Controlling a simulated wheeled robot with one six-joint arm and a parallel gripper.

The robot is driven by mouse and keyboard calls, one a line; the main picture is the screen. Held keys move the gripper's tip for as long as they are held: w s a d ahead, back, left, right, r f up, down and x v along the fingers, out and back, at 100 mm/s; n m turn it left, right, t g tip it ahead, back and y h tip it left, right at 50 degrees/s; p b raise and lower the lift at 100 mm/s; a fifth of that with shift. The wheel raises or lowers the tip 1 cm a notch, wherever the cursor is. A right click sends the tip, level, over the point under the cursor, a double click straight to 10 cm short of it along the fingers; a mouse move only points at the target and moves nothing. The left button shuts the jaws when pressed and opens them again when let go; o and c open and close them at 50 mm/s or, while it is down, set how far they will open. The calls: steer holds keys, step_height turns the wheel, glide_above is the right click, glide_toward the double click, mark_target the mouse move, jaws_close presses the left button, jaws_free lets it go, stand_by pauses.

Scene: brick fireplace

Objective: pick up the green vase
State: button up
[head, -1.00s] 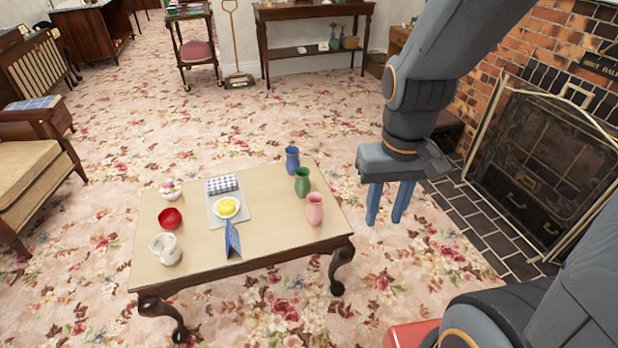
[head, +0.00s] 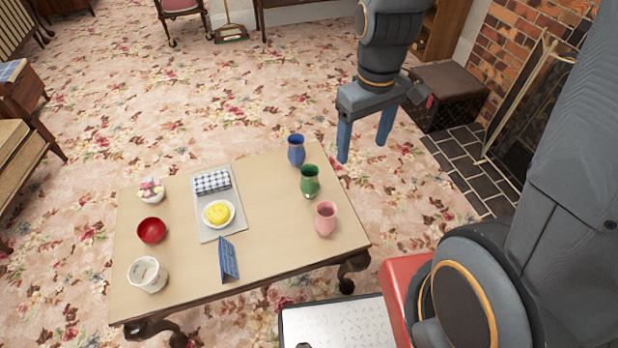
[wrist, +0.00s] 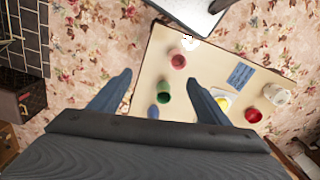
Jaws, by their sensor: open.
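The green vase (head: 309,181) stands upright on the right part of the low table (head: 270,250), between the blue vase (head: 296,151) behind it and the pink vase (head: 326,218) in front. My gripper (head: 363,152) is open and empty, fingers pointing down, to the right of the vases and above the floor or table edge in the head view. In the wrist view the green vase (wrist: 163,104) shows from above between my two open fingers (wrist: 158,78), below their level and not touched.
A dark box (head: 447,95) stands behind right.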

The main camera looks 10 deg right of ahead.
steer(key=w+a+f+n+b, duration=0.2)
steer(key=w+a+f+n, duration=0.3)
steer(key=w+f+n, duration=0.35)
steer(key=n, duration=0.5)
glide_toward(310, 171)
step_height(310, 171, down, 5)
steer(key=shift+w+f+b, duration=0.1)
steer(key=shift+b, duration=0.35)
steer(key=shift+f, duration=3.8)
steer(key=c, duration=1.3)
steer(key=shift+w+r, duration=0.1)
